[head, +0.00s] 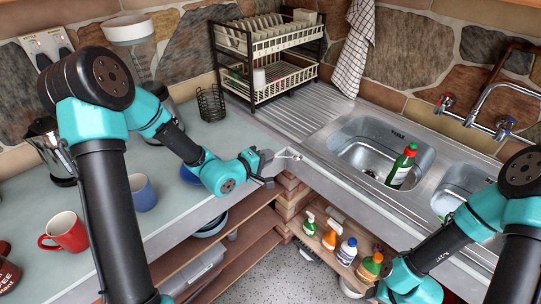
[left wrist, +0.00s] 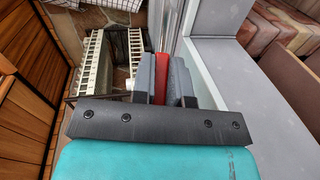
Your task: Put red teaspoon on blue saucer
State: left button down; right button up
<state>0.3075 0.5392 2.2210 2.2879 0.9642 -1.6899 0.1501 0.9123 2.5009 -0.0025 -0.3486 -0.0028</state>
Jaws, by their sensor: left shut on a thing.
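My left gripper (head: 270,165) is over the counter's front edge near the corner, beside the sink's left end. It is shut on the red teaspoon (left wrist: 163,66), which shows as a narrow red strip between the two grey fingers in the left wrist view. In the head view only a small pale and reddish bit shows at the fingertips. The blue saucer (head: 187,176) lies on the counter to the left of the gripper, partly hidden behind my left forearm. My right arm comes in at the lower right, but its gripper is out of view.
A blue mug (head: 143,194) and a red mug (head: 66,232) stand left on the counter. A wire holder (head: 211,104) and dish rack (head: 265,55) stand behind. A green bottle (head: 401,167) is in the sink (head: 350,135). Several bottles stand on the shelf below.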

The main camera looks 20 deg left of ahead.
pick_arm(q)
jog(key=s+a+n+g+y, duration=0.1)
jog(key=s+a+n+g, duration=0.1)
jog(key=s+a+n, duration=0.1)
jog(key=s+a+r+n+g, duration=0.1)
jog(key=s+a+n+g, duration=0.2)
jog(key=a+n, duration=0.3)
jog(key=s+a+n+g+y, duration=0.1)
jog(key=s+a+n+g, duration=0.1)
jog(key=a, duration=0.4)
jog(key=shift+s+a+r+n+y, duration=0.2)
jog(key=shift+s+n, duration=0.25)
jog(key=shift+n, duration=0.15)
jog(key=shift+s+a+r+n+y, duration=0.15)
jog(key=shift+s+n, duration=0.25)
jog(key=shift+n, duration=0.2)
jog(key=s+a+r+n, duration=0.1)
jog(key=a+r+n, duration=0.1)
jog(key=a+n, duration=0.3)
jog(key=a, duration=0.3)
jog(key=shift+s+a+r+n+y, duration=0.3)
jog(key=shift+s+a+n+y, duration=0.05)
jog(key=shift+n, duration=0.05)
send_over(186, 178)
jog(key=shift+w+f, duration=0.1)
jog(key=shift+f, duration=2.15)
jog(key=shift+f, duration=1.25)
jog(key=c, duration=1.1)
grip_release()
